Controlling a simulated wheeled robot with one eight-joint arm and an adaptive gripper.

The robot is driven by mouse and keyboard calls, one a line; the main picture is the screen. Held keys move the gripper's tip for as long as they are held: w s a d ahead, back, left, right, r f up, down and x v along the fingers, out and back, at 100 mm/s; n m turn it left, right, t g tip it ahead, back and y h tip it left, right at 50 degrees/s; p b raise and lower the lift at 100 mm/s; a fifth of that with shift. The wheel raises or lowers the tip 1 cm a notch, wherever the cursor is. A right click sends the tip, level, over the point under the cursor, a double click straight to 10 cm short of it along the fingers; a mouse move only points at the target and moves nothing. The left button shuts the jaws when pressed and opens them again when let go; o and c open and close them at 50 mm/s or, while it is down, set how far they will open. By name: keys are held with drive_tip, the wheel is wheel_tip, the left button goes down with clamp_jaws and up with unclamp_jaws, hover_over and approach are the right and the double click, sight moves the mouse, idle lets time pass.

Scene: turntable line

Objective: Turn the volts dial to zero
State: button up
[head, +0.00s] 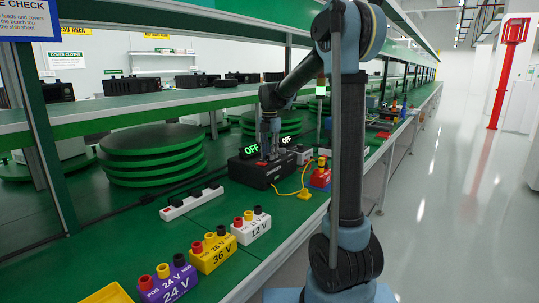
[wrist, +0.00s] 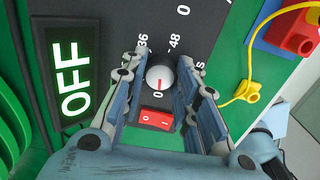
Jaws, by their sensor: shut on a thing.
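The volts dial (wrist: 160,77) is a round white-grey knob on the dark panel in the wrist view. Its red mark is on the lower side of the picture, towards a printed 0; 36 and 48 are printed above. My gripper (wrist: 160,78) is shut on the dial, a finger on each side of it. In the head view my gripper (head: 270,148) reaches down onto the black power supply (head: 262,172), hiding the dial there. A green OFF display (wrist: 75,80) is lit left of the dial.
A red rocker switch (wrist: 155,119) sits just below the dial, close to my fingers. A yellow cable (wrist: 246,92) runs on the right. Labelled terminal blocks, such as the 12 V one (head: 250,230), and stacked green discs (head: 152,155) stand on the bench.

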drive_tip(key=shift+w, duration=0.15)
drive_tip(key=o, duration=1.1)
wheel_tip(320, 180, up, 12)
drive_tip(key=shift+f, duration=0.1)
